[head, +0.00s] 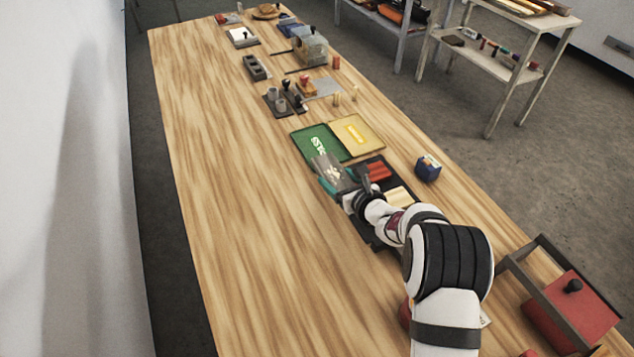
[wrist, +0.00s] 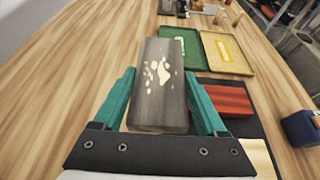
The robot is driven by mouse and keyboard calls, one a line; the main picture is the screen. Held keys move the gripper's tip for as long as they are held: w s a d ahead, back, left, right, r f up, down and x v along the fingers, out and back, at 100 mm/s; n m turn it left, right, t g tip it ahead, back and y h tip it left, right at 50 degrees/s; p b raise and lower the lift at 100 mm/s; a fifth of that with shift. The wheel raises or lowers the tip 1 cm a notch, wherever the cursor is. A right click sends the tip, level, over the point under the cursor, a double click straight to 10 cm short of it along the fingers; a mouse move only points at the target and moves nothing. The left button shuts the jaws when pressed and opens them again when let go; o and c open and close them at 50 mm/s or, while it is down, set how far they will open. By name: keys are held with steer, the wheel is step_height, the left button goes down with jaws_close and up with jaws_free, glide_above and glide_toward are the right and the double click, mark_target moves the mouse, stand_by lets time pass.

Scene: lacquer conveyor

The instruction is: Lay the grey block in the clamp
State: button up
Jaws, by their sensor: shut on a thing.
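The grey block (wrist: 159,100) has pale, paint-like spots on top. My gripper (wrist: 162,98) is shut on it, with a teal finger on each side. In the head view, the block (head: 335,173) is in my gripper (head: 340,180) beside a dark tray, and its far end is close to the green tray. I cannot tell the exact gap below the block. The clamp cannot be made out with certainty. A dark-based fixture (head: 271,103) with several upright parts and a grey machine (head: 309,48) stand farther along the table.
A dark tray (wrist: 245,128) holds a red block (wrist: 228,99) and a pale block (wrist: 250,156). A green tray (head: 303,146) and a yellow tray (head: 372,142) lie ahead. A blue cube (head: 428,168) stands right. A red-lidded box (head: 575,308) stands front right. The table's left side is clear.

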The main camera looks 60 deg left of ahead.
steer(key=w+d+r+m+t+h, duration=0.1)
steer(key=w+d+r+m+t, duration=0.2)
steer(key=w+d+r, duration=0.9)
steer(key=w+d+r+m+t, duration=0.3)
steer(key=w+d+r, duration=0.55)
steer(key=d, duration=0.65)
steer(key=s+d+r+m+t+h, duration=0.1)
steer(key=d+r+m+t+h, duration=0.1)
steer(key=d, duration=0.8)
steer(key=s+d+r+m+t+h, duration=0.2)
steer(key=d+r, duration=0.4)
steer(key=d, duration=0.5)
steer(key=s+d+r+m+t+h, duration=0.2)
steer(key=d+r+m+h, duration=0.2)
steer(key=d, duration=0.7)
steer(key=shift+s+r+m+t, duration=0.2)
steer(key=shift+s+m+t, duration=0.1)
steer(key=shift+t, duration=0.1)
steer(key=shift+w, duration=0.1)
